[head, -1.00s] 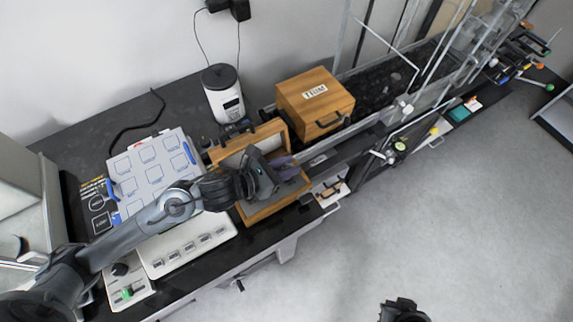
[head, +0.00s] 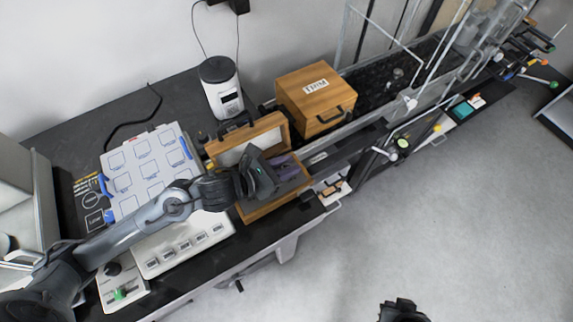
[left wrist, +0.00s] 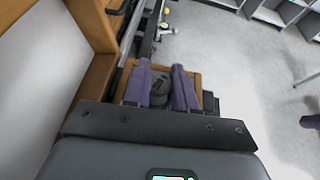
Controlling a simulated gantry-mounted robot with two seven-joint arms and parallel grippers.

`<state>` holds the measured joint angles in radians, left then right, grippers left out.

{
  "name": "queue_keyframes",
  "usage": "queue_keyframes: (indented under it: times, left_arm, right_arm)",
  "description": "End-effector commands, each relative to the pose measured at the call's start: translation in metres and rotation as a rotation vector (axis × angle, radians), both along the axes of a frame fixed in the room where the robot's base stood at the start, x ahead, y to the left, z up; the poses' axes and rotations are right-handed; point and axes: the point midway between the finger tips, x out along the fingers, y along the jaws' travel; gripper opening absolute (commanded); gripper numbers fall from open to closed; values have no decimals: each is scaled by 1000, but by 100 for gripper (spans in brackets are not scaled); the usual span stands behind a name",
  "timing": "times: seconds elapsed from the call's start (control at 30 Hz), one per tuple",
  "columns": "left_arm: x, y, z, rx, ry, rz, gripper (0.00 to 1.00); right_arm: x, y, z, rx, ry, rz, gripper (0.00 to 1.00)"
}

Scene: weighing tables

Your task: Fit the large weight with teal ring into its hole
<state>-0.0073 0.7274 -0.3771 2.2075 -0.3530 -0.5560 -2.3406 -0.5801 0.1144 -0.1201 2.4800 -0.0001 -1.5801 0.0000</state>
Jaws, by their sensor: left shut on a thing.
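My left gripper (head: 284,168) is over an open wooden box (head: 268,207) with a grey foam inside and its lid raised. Its purple fingers also show in the left wrist view (left wrist: 163,88). They are closed about a dark grey rounded thing (left wrist: 158,92), seemingly a weight. No teal ring shows on it, and I cannot tell whether it sits in a hole or is lifted, since the gripper body hides most of it. At the bottom of the head view, the dark tip of my right arm (head: 403,311) shows; its fingers cannot be made out.
A closed wooden case (head: 316,100) with a handle stands right behind the open box. A white cylindrical device (head: 221,88) stands behind it. A white panel with square pads (head: 142,168) and a white button strip (head: 185,246) lie left. The table's front edge is close; grey floor is beyond.

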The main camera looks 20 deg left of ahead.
Motion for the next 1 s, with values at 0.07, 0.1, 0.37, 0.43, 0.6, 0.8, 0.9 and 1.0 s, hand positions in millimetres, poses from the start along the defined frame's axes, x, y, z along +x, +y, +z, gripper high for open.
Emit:
queue_keyframes:
  times: [0.07, 0.1, 0.37, 0.43, 0.6, 0.8, 0.9, 1.0]
  left_arm:
    - [0, 0, -2, 0, -2, 0, 0]
    - [0, 0, -2, 0, -2, 0, 0]
    - [0, 0, -3, -1, -2, 0, 0]
    - [0, 0, -3, -1, -2, 0, 0]
    - [0, 0, -3, -1, -2, 0, 48]
    - [0, 0, -3, -1, -1, 0, 55]
    - [0, 0, -4, 1, 1, 0, 55]
    - [0, 0, -2, 1, 1, 0, 55]
  right_arm:
    - [0, 0, -3, -1, 0, 1, 0]
    - [0, 0, -4, -1, 0, 1, 0]
    - [0, -2, -4, -9, 1, 5, 0]
    - [0, -2, -4, -11, 0, 6, 0]
    - [0, -2, -4, -10, 1, 6, 0]
    - [0, -2, -4, -8, 0, 6, 0]
    - [0, -1, -4, -7, 0, 4, 0]
    - [0, -1, -2, -4, 0, 3, 0]
